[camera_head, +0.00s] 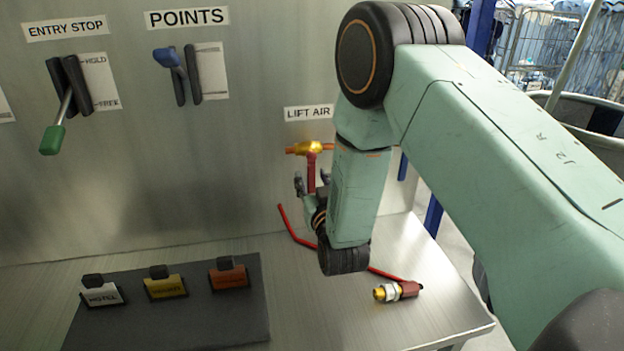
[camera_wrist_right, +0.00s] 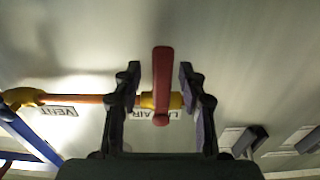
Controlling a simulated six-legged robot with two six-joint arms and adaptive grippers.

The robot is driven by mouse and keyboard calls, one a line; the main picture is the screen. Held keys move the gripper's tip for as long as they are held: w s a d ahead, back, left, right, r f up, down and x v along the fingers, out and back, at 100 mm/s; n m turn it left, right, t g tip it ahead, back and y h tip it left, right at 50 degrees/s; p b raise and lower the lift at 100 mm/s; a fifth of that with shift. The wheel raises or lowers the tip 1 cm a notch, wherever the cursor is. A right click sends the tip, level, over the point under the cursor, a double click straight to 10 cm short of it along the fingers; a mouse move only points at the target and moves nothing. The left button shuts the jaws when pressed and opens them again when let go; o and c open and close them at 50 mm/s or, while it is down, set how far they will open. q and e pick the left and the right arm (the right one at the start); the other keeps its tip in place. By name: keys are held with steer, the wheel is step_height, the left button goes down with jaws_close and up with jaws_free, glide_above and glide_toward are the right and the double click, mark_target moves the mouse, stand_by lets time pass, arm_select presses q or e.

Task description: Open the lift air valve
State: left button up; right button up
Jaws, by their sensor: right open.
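The lift air valve has a brass body (camera_head: 308,148) on the upright panel, just under the LIFT AIR label (camera_head: 308,112). Its red lever (camera_head: 311,172) hangs down from the body in the head view. My right gripper (camera_head: 312,182) is at the lever, partly hidden by my own arm. In the wrist view, the right gripper (camera_wrist_right: 160,78) is open, with one finger on each side of the red lever (camera_wrist_right: 162,80). Gaps show between the lever and both fingers. The lever stands across the copper-coloured pipe (camera_wrist_right: 80,98). My left gripper is not in view.
A red hose (camera_head: 295,232) lies on the metal bench, ending in a brass and red coupling (camera_head: 398,291). A dark plate with three tagged blocks (camera_head: 165,283) lies at the left. Entry stop (camera_head: 62,105) and points (camera_head: 178,72) levers are on the panel.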

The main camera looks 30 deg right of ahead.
steer(key=shift+w+f, duration=0.25)
steer(key=shift+w, duration=0.25)
steer(key=c, duration=0.4)
steer(key=shift+s+r, duration=0.2)
steer(key=shift+s, duration=0.15)
steer(key=c, duration=0.4)
jaws_close()
steer(key=shift+w, duration=0.1)
